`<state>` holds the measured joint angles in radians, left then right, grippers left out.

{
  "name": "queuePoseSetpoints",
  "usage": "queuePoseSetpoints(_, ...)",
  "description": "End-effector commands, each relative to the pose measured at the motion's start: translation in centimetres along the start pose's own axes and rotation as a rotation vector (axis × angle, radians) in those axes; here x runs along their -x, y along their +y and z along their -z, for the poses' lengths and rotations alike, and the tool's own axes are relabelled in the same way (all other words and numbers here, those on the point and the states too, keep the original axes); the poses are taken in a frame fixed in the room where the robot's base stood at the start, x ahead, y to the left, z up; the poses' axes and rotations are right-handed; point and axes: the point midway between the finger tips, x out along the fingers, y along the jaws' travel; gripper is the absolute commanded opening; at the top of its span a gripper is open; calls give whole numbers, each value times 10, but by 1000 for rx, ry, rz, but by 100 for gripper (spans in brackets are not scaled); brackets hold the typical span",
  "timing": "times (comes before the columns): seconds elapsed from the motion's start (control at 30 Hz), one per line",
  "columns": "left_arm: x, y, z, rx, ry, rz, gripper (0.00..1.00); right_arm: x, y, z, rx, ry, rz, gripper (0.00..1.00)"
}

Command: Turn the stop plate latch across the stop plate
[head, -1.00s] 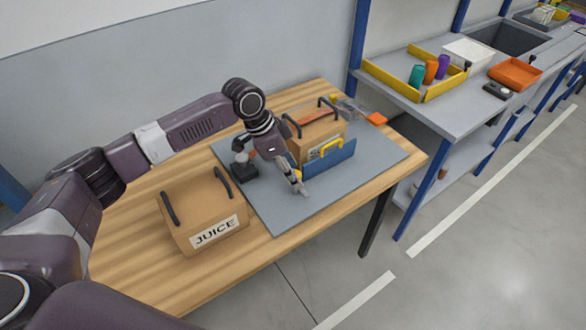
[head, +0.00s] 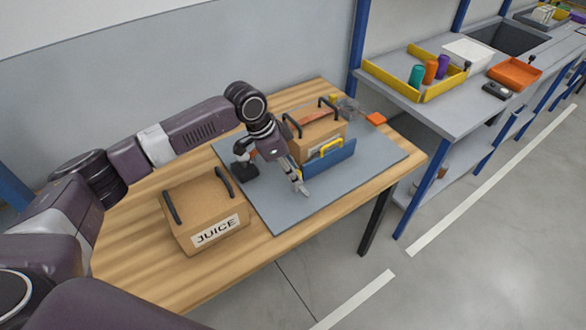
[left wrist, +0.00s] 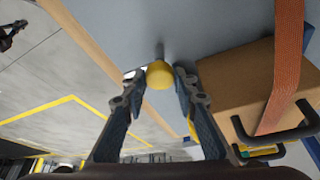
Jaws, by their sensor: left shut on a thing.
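The blue stop plate (head: 335,168) stands on edge on the grey mat, with a yellow handle on it, in front of a strapped cardboard box (head: 318,132). My left gripper (head: 303,189) points down at the plate's near left end. In the left wrist view its two fingers (left wrist: 160,85) are shut on a round yellow knob (left wrist: 159,75), which looks like the stop plate latch. The latch's arm is hidden, so its angle to the plate cannot be told. In that view the box (left wrist: 238,85) lies close to the right finger. My right gripper is not in view.
A JUICE box (head: 203,215) with black handles stands at the table's near left. A black fixture (head: 244,167) stands on the mat (head: 290,212) left of my gripper. The mat's front part is clear.

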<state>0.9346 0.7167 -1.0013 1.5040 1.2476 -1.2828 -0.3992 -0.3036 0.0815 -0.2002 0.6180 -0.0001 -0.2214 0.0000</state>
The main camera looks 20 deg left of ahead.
Motion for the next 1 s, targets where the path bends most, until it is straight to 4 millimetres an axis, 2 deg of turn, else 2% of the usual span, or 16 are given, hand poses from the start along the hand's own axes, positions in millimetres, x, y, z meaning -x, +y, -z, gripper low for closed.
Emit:
queuePoseSetpoints(0.27, 8, 3, 3, 157, 1, 62, 3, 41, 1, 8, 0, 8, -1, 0)
queuePoseSetpoints(0.6, 8, 5, 5, 451, 1, 183, 3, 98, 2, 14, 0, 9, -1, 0)
queuePoseSetpoints(1.0, 5, 7, 6, 804, 1, 328, 3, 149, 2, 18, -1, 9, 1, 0)
